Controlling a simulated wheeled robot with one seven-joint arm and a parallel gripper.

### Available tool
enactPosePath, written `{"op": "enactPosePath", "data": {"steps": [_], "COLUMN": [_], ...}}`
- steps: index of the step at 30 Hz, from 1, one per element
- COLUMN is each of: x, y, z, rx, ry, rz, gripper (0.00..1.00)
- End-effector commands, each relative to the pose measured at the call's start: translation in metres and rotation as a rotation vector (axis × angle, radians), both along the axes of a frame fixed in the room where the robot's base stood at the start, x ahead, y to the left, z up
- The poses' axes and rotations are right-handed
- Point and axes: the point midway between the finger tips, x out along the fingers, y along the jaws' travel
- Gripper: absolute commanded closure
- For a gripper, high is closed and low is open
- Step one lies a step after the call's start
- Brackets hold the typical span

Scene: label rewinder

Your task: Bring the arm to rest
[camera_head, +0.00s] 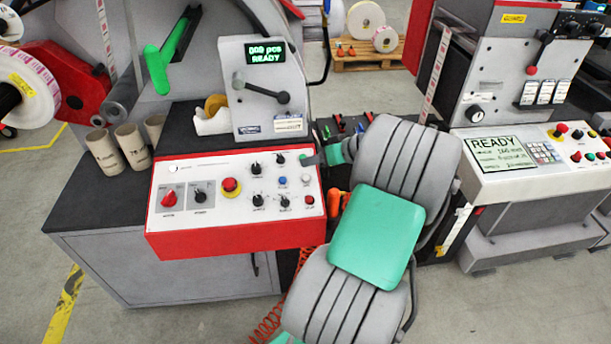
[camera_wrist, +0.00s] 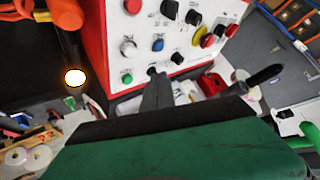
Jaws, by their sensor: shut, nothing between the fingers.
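My gripper (camera_head: 308,160) is at the right edge of the red-and-white control panel (camera_head: 165,219), beside its upper right corner. In the wrist view my gripper (camera_wrist: 154,82) shows as a narrow dark grey pair of fingers, closed together and empty, pointing at the panel (camera_wrist: 112,50) close to a green button (camera_wrist: 127,78). I cannot tell whether the tips touch the panel. My arm is folded in front, with grey links and green covers, and hides the area behind it.
A grey display box (camera_head: 264,95) reading READY stands behind the panel. Cardboard cores (camera_head: 104,152) stand at the left of the bench. A second machine console (camera_head: 500,153) is at the right. Orange-handled tools (camera_head: 335,205) hang beside my arm. Open floor (camera_head: 200,322) lies in front.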

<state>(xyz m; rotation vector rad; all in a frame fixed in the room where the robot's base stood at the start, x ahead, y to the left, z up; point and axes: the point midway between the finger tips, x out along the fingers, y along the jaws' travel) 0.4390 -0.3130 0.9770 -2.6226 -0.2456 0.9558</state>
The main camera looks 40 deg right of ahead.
Motion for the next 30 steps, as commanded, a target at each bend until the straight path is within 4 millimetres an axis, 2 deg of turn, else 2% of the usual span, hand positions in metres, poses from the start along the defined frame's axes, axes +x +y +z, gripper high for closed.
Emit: {"op": "enactPosePath", "data": {"steps": [5, 8, 11, 12, 14, 15, 18, 21, 25, 27, 30], "x": [0.000, 0.011, 0.032, 0.037, 0.039, 0.035, 0.010, -0.029, -0.072, -0.086, -0.093], "y": [0.000, 0.019, 0.070, 0.099, 0.144, 0.173, 0.236, 0.282, 0.309, 0.314, 0.316], "z": [0.000, 0.002, 0.006, 0.008, 0.012, 0.014, 0.019, 0.021, 0.020, 0.018, 0.016], "rx": [0.000, -0.012, -0.052, -0.076, -0.123, -0.155, -0.237, -0.312, -0.370, -0.384, -0.391], "ry": [0.000, 0.038, 0.143, 0.197, 0.279, 0.331, 0.433, 0.501, 0.545, 0.558, 0.565], "rz": [0.000, 0.024, 0.074, 0.097, 0.120, 0.130, 0.139, 0.129, 0.101, 0.088, 0.080], "gripper": [1.00, 1.00, 1.00, 1.00, 1.00, 1.00, 1.00, 1.00, 1.00, 1.00, 1.00]}}
